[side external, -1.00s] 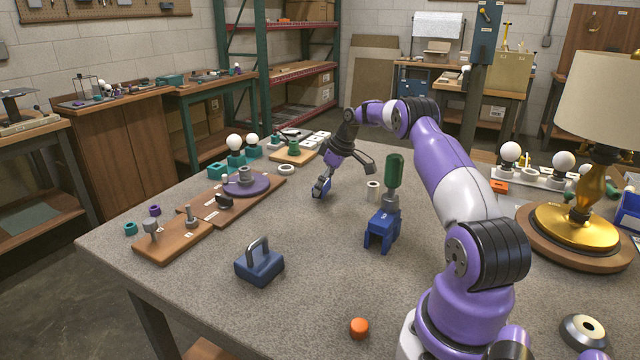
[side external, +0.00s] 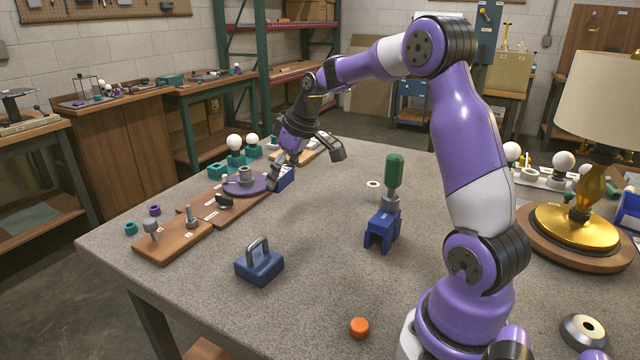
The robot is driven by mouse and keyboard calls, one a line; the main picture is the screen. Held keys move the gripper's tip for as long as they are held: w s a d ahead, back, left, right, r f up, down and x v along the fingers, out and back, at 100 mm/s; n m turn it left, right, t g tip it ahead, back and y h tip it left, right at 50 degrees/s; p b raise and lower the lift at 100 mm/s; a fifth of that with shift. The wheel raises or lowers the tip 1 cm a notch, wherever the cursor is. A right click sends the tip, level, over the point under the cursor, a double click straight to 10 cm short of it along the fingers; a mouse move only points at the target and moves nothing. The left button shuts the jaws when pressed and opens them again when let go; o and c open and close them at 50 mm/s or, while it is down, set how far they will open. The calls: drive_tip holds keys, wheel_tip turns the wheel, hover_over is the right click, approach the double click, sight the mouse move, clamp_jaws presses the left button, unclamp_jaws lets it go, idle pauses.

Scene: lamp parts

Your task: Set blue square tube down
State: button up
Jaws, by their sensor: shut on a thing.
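My gripper (side external: 277,184) is at the right edge of the brown wooden board that carries the purple disc. It is shut on the blue square tube (side external: 285,178), which shows as a small blue block beside the fingers. Part of the tube is hidden by the gripper. I cannot tell whether the tube touches the table or hangs a little above it.
The purple disc (side external: 245,184) with a grey socket sits left of my gripper. White bulbs in teal holders (side external: 235,158) stand behind. A blue block with a handle (side external: 259,264) and a green-handled tool in a blue stand (side external: 382,231) are nearer. The table's middle (side external: 320,220) is clear.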

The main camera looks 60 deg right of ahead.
drive_tip(key=s+a, duration=0.6)
drive_tip(key=a, duration=0.2)
hover_over(314, 232)
drive_tip(key=s, duration=0.2)
drive_tip(key=shift+m, duration=0.4)
drive_tip(key=f, duration=0.7)
drive_tip(key=shift+w+f, duration=0.2)
drive_tip(key=shift+f, duration=2.1)
drive_tip(key=shift+f, duration=0.2)
drive_tip(key=o, duration=0.9)
drive_tip(key=shift+r, duration=0.1)
